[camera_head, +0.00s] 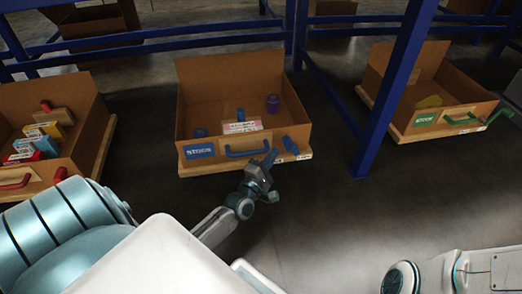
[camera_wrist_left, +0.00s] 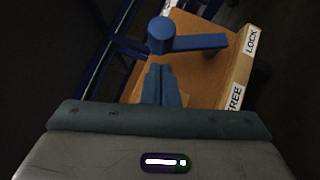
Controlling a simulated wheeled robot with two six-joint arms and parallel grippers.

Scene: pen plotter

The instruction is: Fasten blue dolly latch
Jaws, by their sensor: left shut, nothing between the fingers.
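The blue dolly (camera_head: 240,167) is a wooden base under an open cardboard box, in the middle of the head view. Its blue latch (camera_head: 290,145) sits at the front right corner. In the left wrist view the latch has a round hub (camera_wrist_left: 161,32) and an arm (camera_wrist_left: 205,42) pointing right, its tip close to the LOCK label (camera_wrist_left: 251,40). The FREE label (camera_wrist_left: 235,97) is lower on the same edge. My left gripper (camera_head: 270,157) is shut and empty beside the latch; its fingertips (camera_wrist_left: 160,70) lie just below the hub. I cannot tell if they touch. My right gripper is out of view.
A box with a red handle (camera_head: 15,182) stands at the left, and a green-handled box (camera_head: 462,118) on a dolly stands at the right. A blue rack post (camera_head: 385,95) rises right of the blue dolly. The floor (camera_head: 330,215) in front is clear.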

